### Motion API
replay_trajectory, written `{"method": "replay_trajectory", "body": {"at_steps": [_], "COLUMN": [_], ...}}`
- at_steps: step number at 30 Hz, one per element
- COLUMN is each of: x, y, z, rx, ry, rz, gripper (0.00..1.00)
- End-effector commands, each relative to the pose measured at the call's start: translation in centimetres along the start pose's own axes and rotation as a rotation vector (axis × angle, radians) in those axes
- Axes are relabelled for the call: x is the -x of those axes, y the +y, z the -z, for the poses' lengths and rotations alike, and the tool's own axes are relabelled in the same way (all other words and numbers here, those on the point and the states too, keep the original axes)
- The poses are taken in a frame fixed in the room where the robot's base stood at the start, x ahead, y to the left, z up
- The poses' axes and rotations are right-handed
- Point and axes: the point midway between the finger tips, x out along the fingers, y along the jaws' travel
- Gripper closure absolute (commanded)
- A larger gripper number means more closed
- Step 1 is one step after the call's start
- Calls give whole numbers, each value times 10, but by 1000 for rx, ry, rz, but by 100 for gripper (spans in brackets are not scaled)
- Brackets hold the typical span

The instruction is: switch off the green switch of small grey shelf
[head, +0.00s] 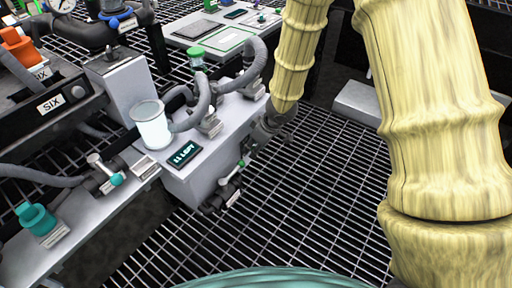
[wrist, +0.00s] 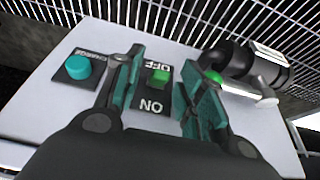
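In the wrist view, a green switch (wrist: 160,77) sits on a small black plate on a light grey panel (wrist: 65,112). The plate's lettering appears upside down, OFF above and ON below, and the green part lies by the OFF lettering. My gripper (wrist: 171,62) is open, its two teal fingers apart on either side of the switch, with nothing between them but the plate behind. Whether a finger touches the switch cannot be told. In the head view, my arm reaches down to the right side of a grey box (head: 195,180); the fingers and switch are hidden.
A teal round button (wrist: 78,67) sits left of the switch. A dark valve with a lever (wrist: 265,75) stands close right of my fingers. In the head view, a white cup (head: 151,125) and grey hoses (head: 190,110) are on the box. Grating (head: 300,185) lies below.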

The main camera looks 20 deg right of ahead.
Motion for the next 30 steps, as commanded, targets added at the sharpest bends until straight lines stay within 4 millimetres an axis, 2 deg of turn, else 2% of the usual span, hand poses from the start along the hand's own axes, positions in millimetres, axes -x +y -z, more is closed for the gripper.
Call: {"method": "replay_trajectory", "body": {"at_steps": [4,11,22,30], "x": [0,0,-2,-8], "y": [0,0,1,1], "z": [0,0,-3,-10], "rx": [0,0,-1,-4], "ry": [0,0,24,130], "rz": [0,0,-2,-2], "gripper": [61,100,100,100]}}
